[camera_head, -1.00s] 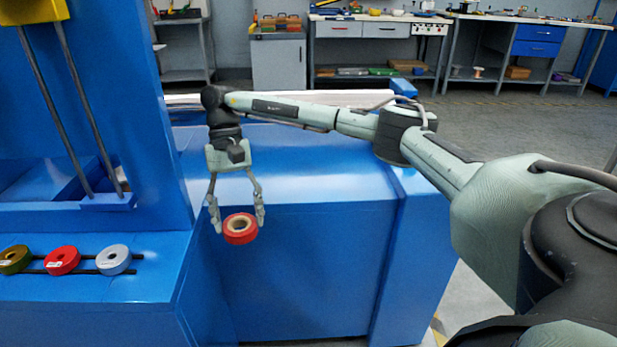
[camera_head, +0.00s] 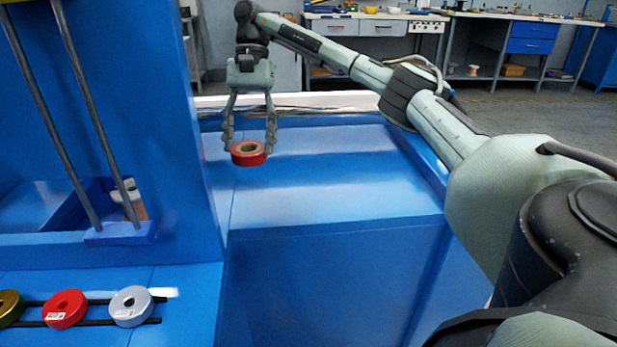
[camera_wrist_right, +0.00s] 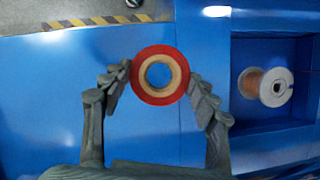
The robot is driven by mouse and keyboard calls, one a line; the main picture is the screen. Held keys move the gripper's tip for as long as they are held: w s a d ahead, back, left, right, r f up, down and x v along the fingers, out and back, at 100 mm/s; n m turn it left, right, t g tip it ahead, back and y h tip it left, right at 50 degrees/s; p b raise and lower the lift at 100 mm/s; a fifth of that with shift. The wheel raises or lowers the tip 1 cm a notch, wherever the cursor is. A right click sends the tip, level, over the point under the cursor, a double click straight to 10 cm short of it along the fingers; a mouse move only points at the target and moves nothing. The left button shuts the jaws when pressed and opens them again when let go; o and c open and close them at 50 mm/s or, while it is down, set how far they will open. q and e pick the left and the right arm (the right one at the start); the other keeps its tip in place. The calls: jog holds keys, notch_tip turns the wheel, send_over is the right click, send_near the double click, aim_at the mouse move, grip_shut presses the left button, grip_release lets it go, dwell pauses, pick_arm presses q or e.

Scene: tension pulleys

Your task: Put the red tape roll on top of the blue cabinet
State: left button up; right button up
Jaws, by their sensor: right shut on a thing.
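A red tape roll (camera_head: 249,153) with a tan core is held between the fingers of my right gripper (camera_head: 250,146), which is shut on it. In the head view it appears over the top of the blue cabinet (camera_head: 340,190); I cannot tell the exact gap below it. In the right wrist view the roll (camera_wrist_right: 160,75) sits between both fingertips of the right gripper (camera_wrist_right: 160,82), with blue surface behind it. My left gripper is not in view.
A tall blue machine frame (camera_head: 135,100) rises left of the cabinet. A spool (camera_wrist_right: 272,86) lies in a blue recess. The cabinet top's right part looks clear.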

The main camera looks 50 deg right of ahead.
jog(key=s+d+f, duration=0.1)
jog(key=s+f, duration=0.1)
jog(key=s, duration=0.1)
jog(key=s+d+f, duration=0.1)
jog(key=s+d, duration=0.1)
jog(key=s+d+f, duration=0.1)
jog(key=s+f, duration=0.1)
jog(key=s, duration=0.1)
jog(key=shift+s+d+f, duration=0.35)
jog(key=shift+d, duration=0.05)
notch_tip(320, 180, down, 4)
jog(key=shift+f, duration=0.1)
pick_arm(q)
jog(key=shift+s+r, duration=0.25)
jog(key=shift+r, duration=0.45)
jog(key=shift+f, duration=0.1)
pick_arm(e)
jog(key=shift+f, duration=0.1)
jog(key=o, duration=1.2)
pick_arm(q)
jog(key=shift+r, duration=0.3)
